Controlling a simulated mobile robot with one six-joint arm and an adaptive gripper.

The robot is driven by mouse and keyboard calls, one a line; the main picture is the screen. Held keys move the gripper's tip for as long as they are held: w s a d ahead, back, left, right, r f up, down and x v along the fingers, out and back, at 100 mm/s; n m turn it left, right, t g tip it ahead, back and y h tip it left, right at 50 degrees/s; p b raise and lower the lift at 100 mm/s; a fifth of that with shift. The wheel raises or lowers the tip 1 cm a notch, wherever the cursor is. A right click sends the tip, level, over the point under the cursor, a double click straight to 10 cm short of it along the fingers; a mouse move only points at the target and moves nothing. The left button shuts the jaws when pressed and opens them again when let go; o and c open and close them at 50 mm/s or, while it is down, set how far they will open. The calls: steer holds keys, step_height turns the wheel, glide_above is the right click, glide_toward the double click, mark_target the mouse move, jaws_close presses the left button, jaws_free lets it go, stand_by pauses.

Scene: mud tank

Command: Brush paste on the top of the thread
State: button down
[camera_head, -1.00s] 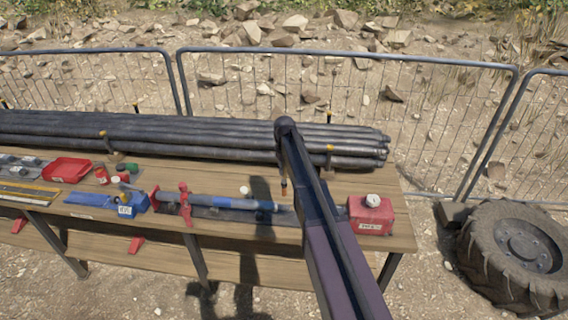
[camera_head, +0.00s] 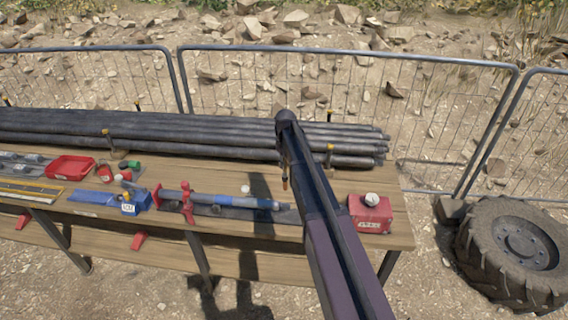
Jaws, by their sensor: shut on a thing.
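A grey pipe with a blue section (camera_head: 235,201) lies along the bench, held at its left by a red clamp (camera_head: 187,203). Its right end runs toward my arm; the thread there is too small to make out. My arm reaches over the bench from the lower right and hides most of my gripper. A small dark piece with an orange-brown tip (camera_head: 285,180), seemingly the brush in my gripper, shows just left of the arm, above the pipe's right end in the picture. Its bristles and any paste cannot be made out. A small red pot (camera_head: 104,173) stands at the left.
A labelled red box (camera_head: 370,215) with a white knob stands at the bench's right end. A blue tool (camera_head: 137,202), a red tray (camera_head: 71,166) and a green-topped item (camera_head: 133,165) lie at the left. Stacked pipes (camera_head: 200,138) line the back. A tyre (camera_head: 520,245) lies on the right.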

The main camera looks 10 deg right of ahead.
mark_target(283, 175)
steer(key=shift+f, duration=0.15)
steer(key=shift+f+b, duration=2.85)
steer(key=shift+b, duration=0.1)
steer(key=shift+f+b, duration=1.05)
steer(key=shift+a, duration=0.1)
steer(key=shift+w+a+r, duration=0.1)
steer(key=shift+a, duration=0.3)
steer(key=shift+w+a, duration=0.15)
steer(key=shift+a, duration=0.2)
